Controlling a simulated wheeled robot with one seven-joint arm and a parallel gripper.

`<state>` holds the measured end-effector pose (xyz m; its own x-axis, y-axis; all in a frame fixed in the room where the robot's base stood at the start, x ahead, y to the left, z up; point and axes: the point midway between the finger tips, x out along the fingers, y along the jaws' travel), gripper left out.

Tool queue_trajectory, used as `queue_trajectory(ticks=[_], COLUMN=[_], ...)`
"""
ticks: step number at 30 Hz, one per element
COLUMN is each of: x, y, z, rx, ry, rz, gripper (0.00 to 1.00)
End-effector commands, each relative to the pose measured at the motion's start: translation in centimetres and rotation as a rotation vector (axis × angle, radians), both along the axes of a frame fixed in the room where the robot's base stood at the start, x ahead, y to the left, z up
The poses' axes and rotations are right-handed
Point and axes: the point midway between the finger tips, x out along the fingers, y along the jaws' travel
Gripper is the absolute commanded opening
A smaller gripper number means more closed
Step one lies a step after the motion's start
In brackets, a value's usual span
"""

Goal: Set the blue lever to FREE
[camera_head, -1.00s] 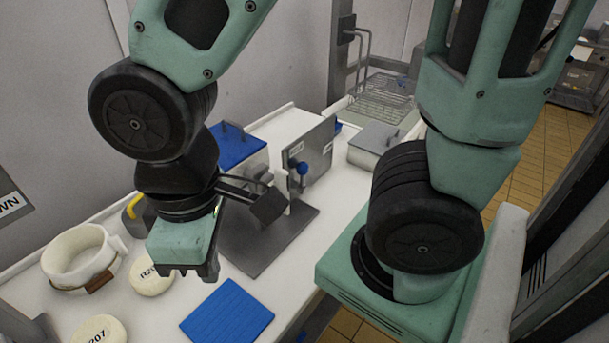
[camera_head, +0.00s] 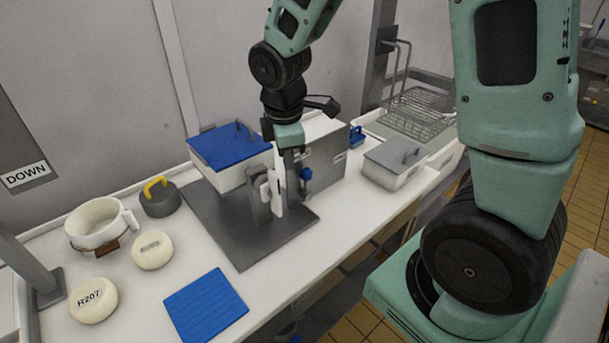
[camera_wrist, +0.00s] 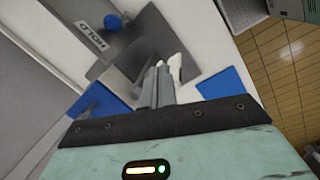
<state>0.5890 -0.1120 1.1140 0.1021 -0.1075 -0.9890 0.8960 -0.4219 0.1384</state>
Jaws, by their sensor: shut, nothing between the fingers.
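The blue lever's round knob (camera_head: 306,174) sits at the front of an upright grey metal panel (camera_head: 328,160) on a dark base plate. The FREE label is not readable in either view. My gripper (camera_head: 291,172) points down, just left of the knob, and appears apart from it. In the wrist view my gripper's fingers (camera_wrist: 157,80) are together and empty, with the knob beyond them to the upper left.
A white upright piece (camera_head: 279,184) on the base plate (camera_head: 240,240) stands close to my fingers. A blue-lidded box (camera_head: 228,146) is behind left, a grey-lidded box (camera_head: 395,160) to the right. Cheeses, a white pot (camera_head: 95,225) and a blue mat (camera_head: 205,305) lie front left.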

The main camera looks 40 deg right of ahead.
Motion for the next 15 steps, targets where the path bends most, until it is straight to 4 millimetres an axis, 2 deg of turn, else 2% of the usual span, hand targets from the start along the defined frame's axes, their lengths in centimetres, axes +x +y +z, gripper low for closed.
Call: queue_trajectory(ticks=[15], x=[4.4], y=[-3.3], z=[-1.8], rx=[-0.15], ry=[0.128], rz=[0.536], gripper=[0.0])
